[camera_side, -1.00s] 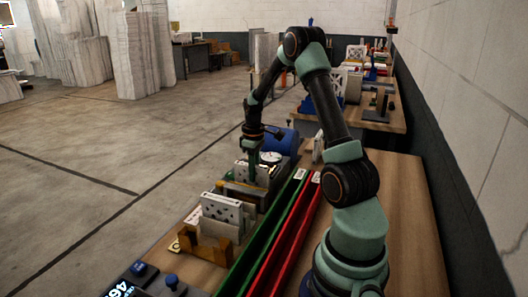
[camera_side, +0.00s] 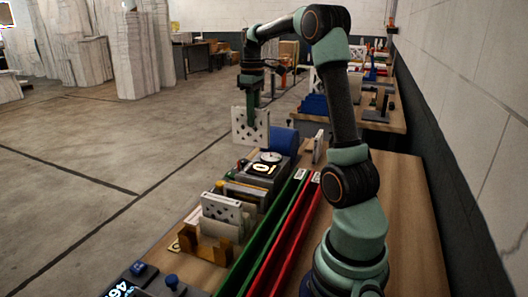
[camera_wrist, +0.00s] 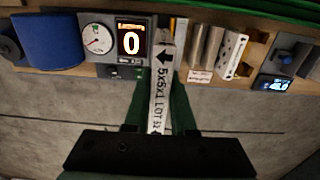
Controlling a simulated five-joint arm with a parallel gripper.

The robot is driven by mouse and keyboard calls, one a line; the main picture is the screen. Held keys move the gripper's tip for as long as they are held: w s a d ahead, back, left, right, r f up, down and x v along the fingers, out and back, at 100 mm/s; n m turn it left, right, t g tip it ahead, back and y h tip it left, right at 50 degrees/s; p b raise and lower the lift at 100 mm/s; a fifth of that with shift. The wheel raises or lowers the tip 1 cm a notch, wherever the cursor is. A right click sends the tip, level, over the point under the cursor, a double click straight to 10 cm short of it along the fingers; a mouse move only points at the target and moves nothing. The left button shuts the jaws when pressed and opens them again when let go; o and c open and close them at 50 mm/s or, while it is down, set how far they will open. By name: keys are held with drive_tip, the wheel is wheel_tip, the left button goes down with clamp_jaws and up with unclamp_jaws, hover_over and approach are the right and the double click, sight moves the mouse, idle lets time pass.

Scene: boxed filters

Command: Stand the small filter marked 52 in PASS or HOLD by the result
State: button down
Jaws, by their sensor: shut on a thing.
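My gripper (camera_side: 252,100) is shut on a white filter (camera_side: 246,130) with dark dots on its face and holds it upright in the air, above and left of the tester (camera_side: 268,170). In the wrist view the green fingers (camera_wrist: 160,108) grip both sides of the filter's edge (camera_wrist: 161,92), which reads "5x5x1 LOT" with a small number I cannot read surely. The tester has a round dial and a lit display (camera_wrist: 132,38) showing 0; the smaller line above is unclear. A long green channel (camera_side: 262,238) and red channel (camera_side: 290,243) run along the bench, their end labels too small to read.
Several filters (camera_side: 221,208) stand in a wooden rack at the front. One white filter (camera_side: 319,146) stands near the far end of the channels. A display box (camera_side: 126,284) and knob sit at the near edge.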

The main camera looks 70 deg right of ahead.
sight(286, 186)
drive_tip(key=shift+s+r+m, duration=0.25)
drive_tip(key=shift+r+m, duration=0.15)
drive_tip(key=shift+r, duration=0.2)
drive_tip(key=s+a+m, duration=0.3)
drive_tip(key=s+m, duration=0.8)
drive_tip(key=m, duration=0.6)
drive_tip(key=f, duration=1.9)
drive_tip(key=shift+s+a+f, duration=0.2)
drive_tip(key=shift+f, duration=0.2)
drive_tip(key=c, duration=0.7)
unclamp_jaws()
drive_tip(key=shift+f, duration=0.15)
drive_tip(key=shift+c, duration=0.2)
